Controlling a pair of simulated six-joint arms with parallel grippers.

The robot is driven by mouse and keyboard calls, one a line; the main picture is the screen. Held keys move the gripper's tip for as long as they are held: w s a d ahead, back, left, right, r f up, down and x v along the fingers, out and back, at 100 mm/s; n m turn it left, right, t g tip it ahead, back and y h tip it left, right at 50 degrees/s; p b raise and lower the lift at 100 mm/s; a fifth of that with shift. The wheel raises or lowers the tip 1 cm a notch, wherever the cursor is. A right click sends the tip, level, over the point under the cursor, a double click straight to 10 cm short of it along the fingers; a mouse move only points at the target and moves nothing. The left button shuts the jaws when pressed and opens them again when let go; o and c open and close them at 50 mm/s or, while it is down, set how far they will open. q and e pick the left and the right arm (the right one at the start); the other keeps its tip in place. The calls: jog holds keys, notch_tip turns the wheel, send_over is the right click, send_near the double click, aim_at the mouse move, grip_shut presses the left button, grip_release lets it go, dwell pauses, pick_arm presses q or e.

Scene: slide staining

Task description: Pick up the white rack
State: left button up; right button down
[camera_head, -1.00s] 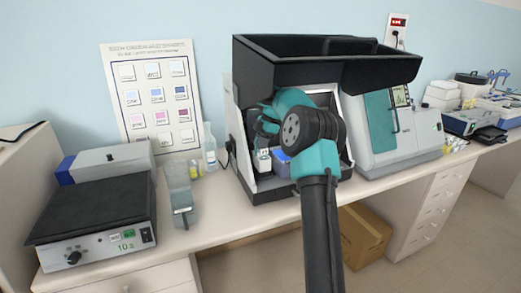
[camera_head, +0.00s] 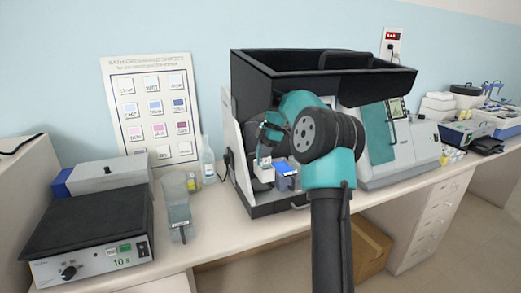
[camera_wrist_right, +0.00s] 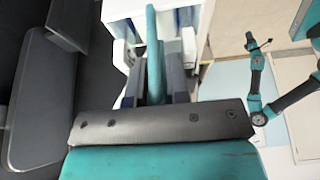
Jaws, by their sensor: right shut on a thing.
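The small white rack (camera_head: 263,171) is inside the open black-hooded machine, partly hidden by my right arm. My right gripper (camera_head: 264,150) is just above it, shut on its upper part. In the right wrist view, a white body with blue strips (camera_wrist_right: 122,10) shows beyond the jaws, and my right gripper (camera_wrist_right: 154,60) has its fingers on both sides of a teal bar. The exact grip is hard to make out. A teal and black arm, seemingly my left, shows at the right of the wrist view, its tip near my left gripper (camera_wrist_right: 258,43) too small to read.
A blue-topped container (camera_head: 285,169) stands right beside the rack. The machine's black hood (camera_head: 320,75) overhangs the arm. A clear container (camera_head: 178,212), a bottle (camera_head: 208,163) and a hot plate (camera_head: 90,215) stand to the left. The bench front edge is clear.

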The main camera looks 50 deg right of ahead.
jog(key=s+a, duration=0.3)
jog(key=s, duration=0.4)
jog(key=s+a, duration=0.3)
jog(key=s, duration=0.3)
jog(key=shift+s+a, duration=0.25)
jog(key=shift+s, duration=0.15)
